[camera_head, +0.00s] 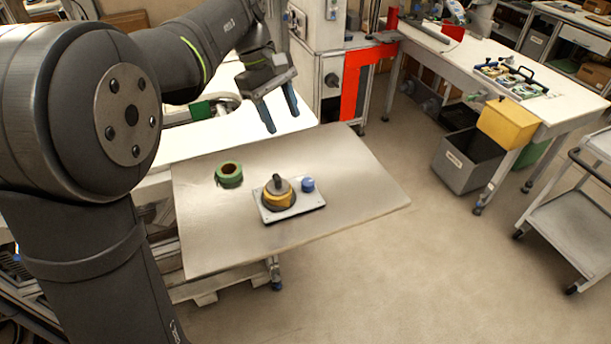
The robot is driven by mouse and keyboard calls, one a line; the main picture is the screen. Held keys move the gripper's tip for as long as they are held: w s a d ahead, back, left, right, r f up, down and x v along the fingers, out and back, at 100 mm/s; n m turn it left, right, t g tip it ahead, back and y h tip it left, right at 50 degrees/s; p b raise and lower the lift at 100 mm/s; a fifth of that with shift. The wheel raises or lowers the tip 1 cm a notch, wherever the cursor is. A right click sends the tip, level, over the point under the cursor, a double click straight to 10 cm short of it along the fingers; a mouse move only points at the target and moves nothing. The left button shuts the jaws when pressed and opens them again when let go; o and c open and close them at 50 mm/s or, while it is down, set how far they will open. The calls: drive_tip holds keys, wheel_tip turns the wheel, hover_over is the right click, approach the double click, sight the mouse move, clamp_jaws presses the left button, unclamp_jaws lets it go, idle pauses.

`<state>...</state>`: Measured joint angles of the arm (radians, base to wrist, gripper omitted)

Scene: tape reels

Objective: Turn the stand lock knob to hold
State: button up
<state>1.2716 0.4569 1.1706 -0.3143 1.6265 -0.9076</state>
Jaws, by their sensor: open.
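A stand (301,212) lies on the grey work board, with a light square base plate. A yellow tape reel (279,200) sits on the plate around a dark upright post (277,183). A blue knob (308,184) stands at the plate's back right corner; its lock setting is too small to read. A green tape reel (229,175) lies on the board to the left of the stand. My gripper (281,114) is open and empty, its two blue-grey fingers pointing down behind and above the stand, apart from everything.
The grey board (350,175) is clear to the right of the stand and at its front left. A white table (185,146) adjoins behind it. A red frame (352,80) stands behind at the right. A bench (470,60) with a yellow bin (508,122) is farther right.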

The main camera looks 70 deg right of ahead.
sight(308, 181)
drive_tip(key=s+f+n, duration=0.1)
drive_tip(key=s+f, duration=0.1)
drive_tip(key=f, duration=0.3)
drive_tip(key=s+f+n, duration=0.1)
drive_tip(key=f, duration=0.5)
drive_tip(key=s+f+n, duration=0.2)
drive_tip(key=f, duration=0.3)
drive_tip(key=shift+s+f+g, duration=0.2)
drive_tip(key=shift+s+g, duration=0.1)
drive_tip(key=shift+g, duration=0.1)
drive_tip(key=c, duration=1)
